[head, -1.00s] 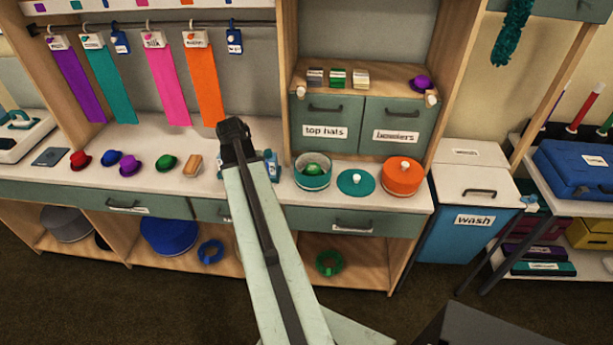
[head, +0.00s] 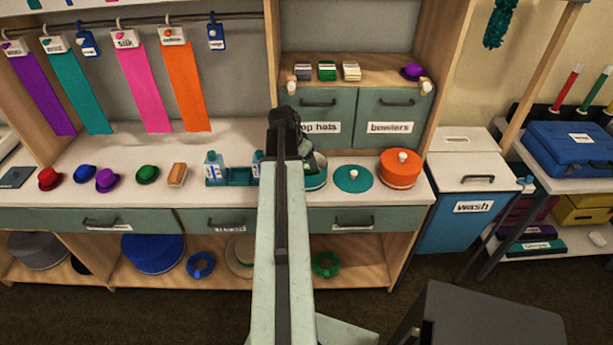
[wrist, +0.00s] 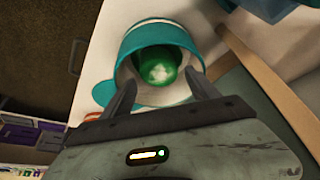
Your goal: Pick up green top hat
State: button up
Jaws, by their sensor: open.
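In the wrist view a green hat (wrist: 156,62) sits inside an open round teal box (wrist: 129,42) with a pale interior. Its crown shows a bright highlight; whether it is a top hat I cannot tell. My gripper (wrist: 162,84) is open, its two fingers spread at the box's near side and apart from the hat. In the head view my gripper (head: 291,128) is above the counter, and my arm hides part of the teal box (head: 317,182). Another small green hat (head: 148,174) stands on the counter to the left.
A teal lid (head: 353,179) and a closed orange box (head: 400,170) stand right of the teal box. Bottles (head: 214,167) in a teal tray stand left of my arm. Drawers labelled top hats and bowlers (head: 394,122) rise behind. A blue wash bin (head: 462,215) stands further right.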

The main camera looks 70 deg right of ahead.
aim_at(307, 167)
jog(key=b+x, duration=0.5)
jog(key=shift+f, duration=0.2)
jog(key=shift+r, duration=0.2)
jog(key=c, duration=1.1)
notch_tip(307, 167, up, 10)
jog(key=p, duration=1)
jog(key=shift+r+p, duration=0.2)
jog(key=shift+p, duration=0.15)
jog(key=shift+f, duration=0.1)
jog(key=shift+f, duration=0.1)
